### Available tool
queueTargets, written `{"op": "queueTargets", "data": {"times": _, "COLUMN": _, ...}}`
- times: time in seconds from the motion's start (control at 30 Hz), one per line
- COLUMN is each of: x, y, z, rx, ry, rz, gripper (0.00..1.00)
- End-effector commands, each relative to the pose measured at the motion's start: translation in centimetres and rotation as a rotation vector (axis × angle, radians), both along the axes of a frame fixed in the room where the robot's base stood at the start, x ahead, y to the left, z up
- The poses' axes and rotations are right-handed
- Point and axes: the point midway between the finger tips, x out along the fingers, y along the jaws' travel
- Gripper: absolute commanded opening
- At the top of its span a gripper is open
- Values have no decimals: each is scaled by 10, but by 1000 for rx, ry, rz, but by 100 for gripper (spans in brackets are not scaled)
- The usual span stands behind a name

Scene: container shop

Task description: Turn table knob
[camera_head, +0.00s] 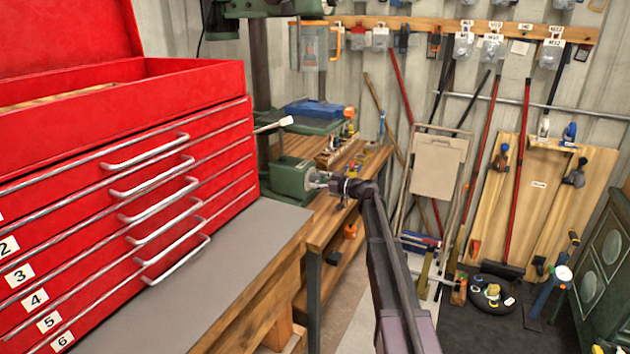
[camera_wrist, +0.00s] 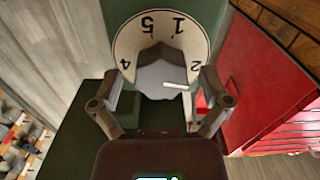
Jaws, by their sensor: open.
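The knob (camera_wrist: 158,72) is a grey faceted block on a round cream dial (camera_wrist: 130,45) with black numbers. A short white mark (camera_wrist: 176,85) lies on the knob's right side, below the number 2. The dial is on the green machine base (camera_head: 290,178) behind the grey-topped bench. My gripper (camera_wrist: 160,88) is open, its two fingers to the left and right of the knob. It also shows in the head view (camera_head: 330,182), close against the dial side of the machine. I cannot tell whether either finger touches the knob.
A red tool chest (camera_head: 120,180) with several handled drawers stands at the left on a grey worktop (camera_head: 225,245). A white-tipped lever (camera_head: 275,124) sticks out above the green base. A folded step ladder (camera_head: 437,165) and long-handled tools lean on the back wall.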

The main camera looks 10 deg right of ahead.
Motion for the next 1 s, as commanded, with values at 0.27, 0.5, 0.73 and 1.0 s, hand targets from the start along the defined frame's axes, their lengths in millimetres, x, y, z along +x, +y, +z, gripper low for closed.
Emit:
{"op": "queueTargets", "data": {"times": 0.27, "x": 2, "y": 3, "z": 0, "rx": 0, "ry": 0, "rz": 0, "gripper": 97}}
{"op": "queueTargets", "data": {"times": 0.5, "x": 2, "y": 3, "z": 0, "rx": 0, "ry": 0, "rz": 0, "gripper": 55}}
{"op": "queueTargets", "data": {"times": 0.73, "x": 2, "y": 8, "z": 0, "rx": 1, "ry": 0, "rz": 2, "gripper": 14}}
{"op": "queueTargets", "data": {"times": 1.0, "x": 3, "y": 4, "z": 0, "rx": 14, "ry": 17, "rz": 1, "gripper": 15}}
